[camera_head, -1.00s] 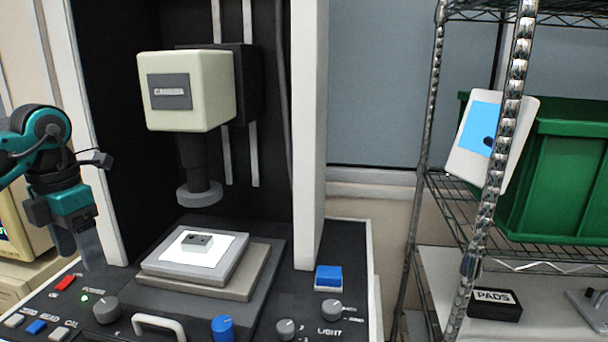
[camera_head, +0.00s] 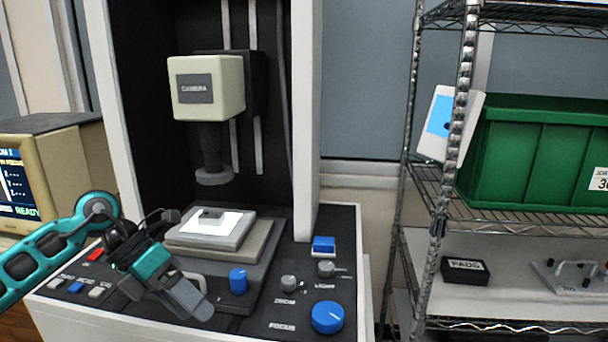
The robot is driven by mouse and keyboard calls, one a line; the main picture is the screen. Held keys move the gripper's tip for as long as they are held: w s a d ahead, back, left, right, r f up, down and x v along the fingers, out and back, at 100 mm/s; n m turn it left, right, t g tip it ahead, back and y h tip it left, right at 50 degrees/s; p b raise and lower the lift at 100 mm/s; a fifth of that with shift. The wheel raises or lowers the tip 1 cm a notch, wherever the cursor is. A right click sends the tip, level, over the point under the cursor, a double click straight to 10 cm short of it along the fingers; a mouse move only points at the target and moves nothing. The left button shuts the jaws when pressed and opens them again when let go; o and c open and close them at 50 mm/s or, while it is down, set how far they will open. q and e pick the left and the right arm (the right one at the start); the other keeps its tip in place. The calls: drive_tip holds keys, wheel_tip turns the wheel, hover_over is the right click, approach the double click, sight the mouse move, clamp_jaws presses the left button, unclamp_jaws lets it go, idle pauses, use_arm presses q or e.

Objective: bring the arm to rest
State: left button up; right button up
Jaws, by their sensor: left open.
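My left arm comes in from the left, teal and black, over the front left of the measuring machine's control panel. My left gripper (camera_head: 203,300) is open and empty, pointing down and to the right in front of the panel. It hides part of the panel's front left, including the handle there. A small grey block (camera_head: 211,214) lies on the lit white stage (camera_head: 190,238) under the camera head (camera_head: 207,88), apart from the gripper. My right gripper is not in view.
The panel carries a blue knob (camera_head: 238,281), a large blue focus knob (camera_head: 327,317) and a blue button (camera_head: 324,244). A monitor (camera_head: 35,180) stands at left. A wire rack at right holds a green bin (camera_head: 540,155) and a black PADS box (camera_head: 465,270).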

use_arm(q)
drive_tip(key=s+d+n+t+h, duration=0.35)
drive_tip(key=d+n+h, duration=0.35)
drive_tip(key=d+h, duration=0.55)
drive_tip(key=a+f+n+t+y, duration=0.3)
drive_tip(key=f+n+t+y, duration=0.35)
drive_tip(key=n, duration=0.55)
drive_tip(key=a+f+n+t+y, duration=0.3)
drive_tip(key=f+n+t+y, duration=0.3)
drive_tip(key=n, duration=0.6)
drive_tip(key=s+a+f+n+g+y, duration=0.3)
drive_tip(key=s+f+n, duration=0.5)
drive_tip(key=s+f, duration=0.4)
drive_tip(key=f+g+y, duration=0.1)
drive_tip(key=y, duration=0.1)
drive_tip(key=shift+s+f+g+y, duration=0.2)
drive_tip(key=shift+g+y, duration=0.1)
drive_tip(key=shift+g, duration=0.1)
drive_tip(key=shift+w, duration=0.1)
